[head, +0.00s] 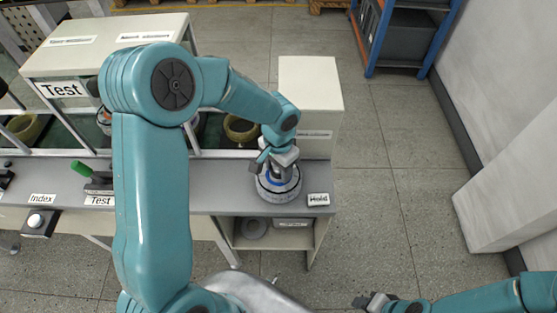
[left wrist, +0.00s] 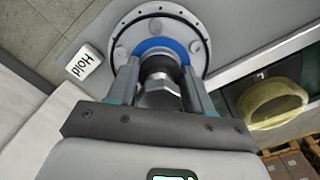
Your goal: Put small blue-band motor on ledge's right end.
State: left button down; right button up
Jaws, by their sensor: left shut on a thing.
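The small blue-band motor (head: 278,188) is a pale round hub with a blue ring. It is at the right end of the grey ledge (head: 222,200), left of the Hold label (head: 318,199). My left gripper (head: 277,160) is above it, shut on its upright shaft. In the left wrist view, the gripper (left wrist: 160,90) has its fingers on both sides of the metal shaft, and the motor (left wrist: 194,22) shows its flange and blue ring. I cannot tell whether its base touches the ledge. My right gripper (head: 368,300) is low in the head view, away from the ledge.
A white cabinet (head: 311,90) stands behind the ledge's right end. A Test-marked rack (head: 60,88) with yellowish rings is at the left. A green-handled tool (head: 82,170) lies on the ledge's left part. Open floor (head: 385,150) lies to the right.

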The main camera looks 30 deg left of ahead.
pick_arm(q)
jog(key=shift+r, duration=0.15)
jog(key=shift+c, duration=2.3)
grip_release()
jog(key=shift+f, duration=0.2)
jog(key=shift+s, duration=0.15)
jog(key=shift+r, duration=0.15)
notch_tip(320, 180, up, 11)
jog(key=shift+r, duration=0.55)
